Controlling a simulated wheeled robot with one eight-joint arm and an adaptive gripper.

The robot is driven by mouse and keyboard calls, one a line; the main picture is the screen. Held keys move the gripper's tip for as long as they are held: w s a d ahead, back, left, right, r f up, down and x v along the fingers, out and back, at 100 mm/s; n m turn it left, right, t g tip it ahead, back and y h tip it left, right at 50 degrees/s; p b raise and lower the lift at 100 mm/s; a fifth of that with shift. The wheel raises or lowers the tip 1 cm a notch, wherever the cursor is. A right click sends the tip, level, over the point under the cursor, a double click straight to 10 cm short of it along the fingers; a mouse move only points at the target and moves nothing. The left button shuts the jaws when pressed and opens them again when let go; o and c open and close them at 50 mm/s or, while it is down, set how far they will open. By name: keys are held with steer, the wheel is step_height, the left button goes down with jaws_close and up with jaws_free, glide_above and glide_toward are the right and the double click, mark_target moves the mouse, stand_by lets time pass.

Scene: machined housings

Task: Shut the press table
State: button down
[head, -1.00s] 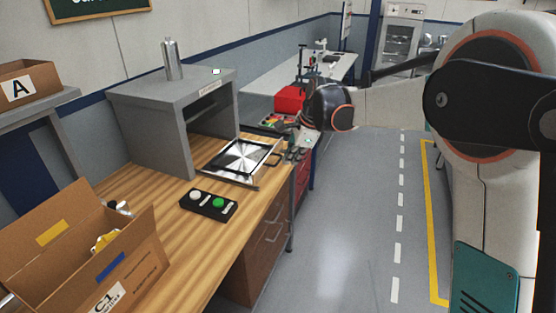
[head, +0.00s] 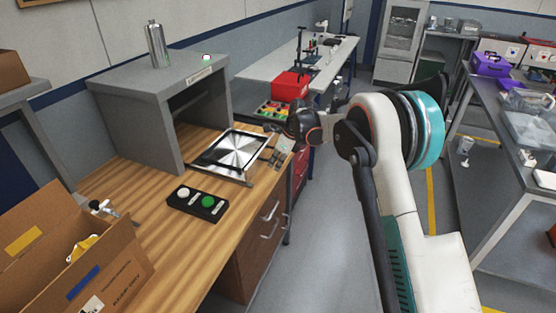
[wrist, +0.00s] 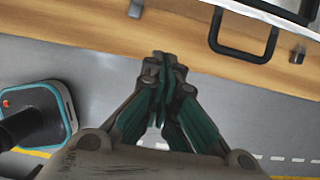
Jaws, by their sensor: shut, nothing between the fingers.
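The press table (head: 238,154) is a shiny round-brushed metal plate in a dark frame. It is slid out in front of the grey press housing (head: 140,119) on the wooden bench. Its dark bar handle (wrist: 243,45) shows at the upper right of the wrist view, apart from my fingers. My gripper (head: 275,148) is at the bench's front edge, just right of the press table. In the wrist view my gripper (wrist: 161,62) is shut and empty, with its fingertips near the wooden edge, left of the handle. Part of the tray's front is hidden in the head view.
A black button box (head: 197,203) with white and green buttons sits on the bench. An open cardboard box (head: 120,268) stands at the near left. A silver bottle (head: 155,45) stands on the housing. A red box (head: 290,86) is beyond my gripper.

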steer(key=b+x, duration=0.1)
steer(key=x, duration=0.4)
steer(key=shift+f, duration=0.25)
steer(key=shift+w+a+r+b, duration=0.1)
steer(key=shift+w+a+b, duration=0.1)
steer(key=shift+a, duration=0.4)
steer(key=shift+w+a+r+b, duration=0.1)
steer(key=shift+w+a+b, duration=0.1)
steer(key=shift+a, duration=0.4)
steer(key=shift+w+a+r, duration=0.1)
steer(key=shift+w+a, duration=0.1)
steer(key=shift+a, duration=0.45)
steer(key=shift+a, duration=0.1)
